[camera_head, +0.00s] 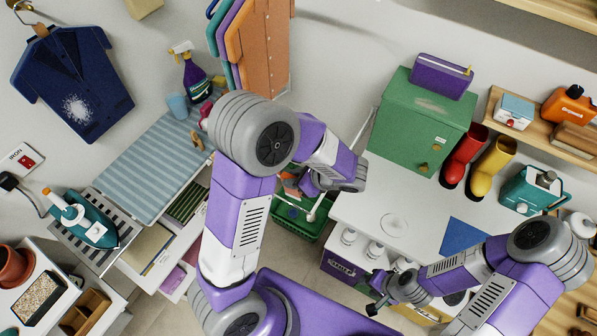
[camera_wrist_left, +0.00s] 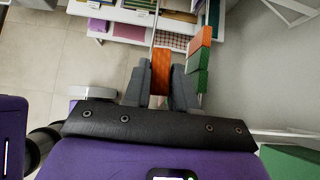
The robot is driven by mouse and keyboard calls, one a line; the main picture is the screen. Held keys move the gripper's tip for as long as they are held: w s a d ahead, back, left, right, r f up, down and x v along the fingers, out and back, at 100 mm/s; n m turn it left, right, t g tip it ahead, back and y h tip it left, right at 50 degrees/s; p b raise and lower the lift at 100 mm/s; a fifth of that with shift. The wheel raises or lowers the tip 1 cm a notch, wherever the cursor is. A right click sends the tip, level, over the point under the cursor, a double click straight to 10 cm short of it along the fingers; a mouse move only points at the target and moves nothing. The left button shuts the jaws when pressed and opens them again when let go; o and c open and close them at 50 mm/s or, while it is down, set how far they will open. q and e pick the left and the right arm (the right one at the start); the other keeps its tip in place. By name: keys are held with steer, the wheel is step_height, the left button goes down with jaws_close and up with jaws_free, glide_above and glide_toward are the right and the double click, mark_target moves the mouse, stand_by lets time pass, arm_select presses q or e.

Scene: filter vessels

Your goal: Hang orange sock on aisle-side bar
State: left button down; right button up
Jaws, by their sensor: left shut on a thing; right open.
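My left gripper (camera_wrist_left: 160,78) is shut on the orange sock (camera_wrist_left: 161,62), which shows as an orange strip between the two grey fingers in the left wrist view. In the head view my left gripper (camera_head: 303,184) is partly hidden by its own wrist, with a small orange patch beside it. White bars (camera_head: 321,207) show just below it, over a green crate (camera_head: 290,222). A thin bar (camera_wrist_left: 155,28) runs beyond the fingertips in the wrist view; I cannot tell whether the sock touches it. My right gripper (camera_head: 374,294) is open and empty near the white counter's front.
An orange-and-green item (camera_wrist_left: 201,39) is close to the right of my left fingers. The white counter (camera_head: 362,204) with a green box (camera_head: 420,120) and boots stands right of the left gripper. A striped ironing board (camera_head: 150,165) lies left. Bottles stand near my right gripper.

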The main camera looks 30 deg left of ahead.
mark_target(290, 203)
arm_select(q)
steer(key=f+b, duration=0.3)
steer(key=f, duration=0.1)
steer(key=f+b, duration=0.4)
steer(key=s+f+b, duration=0.1)
steer(key=f+b, duration=0.2)
steer(key=f, duration=0.2)
steer(key=shift+s+b, duration=0.1)
steer(key=shift+b, duration=0.25)
stand_by(0.3)
steer(key=c, duration=0.8)
jaws_free()
steer(key=shift+c, duration=0.2)
steer(key=p+v, duration=0.1)
steer(key=v, duration=0.6)
steer(key=shift+d+r, duration=0.2)
steer(key=shift+r, duration=0.1)
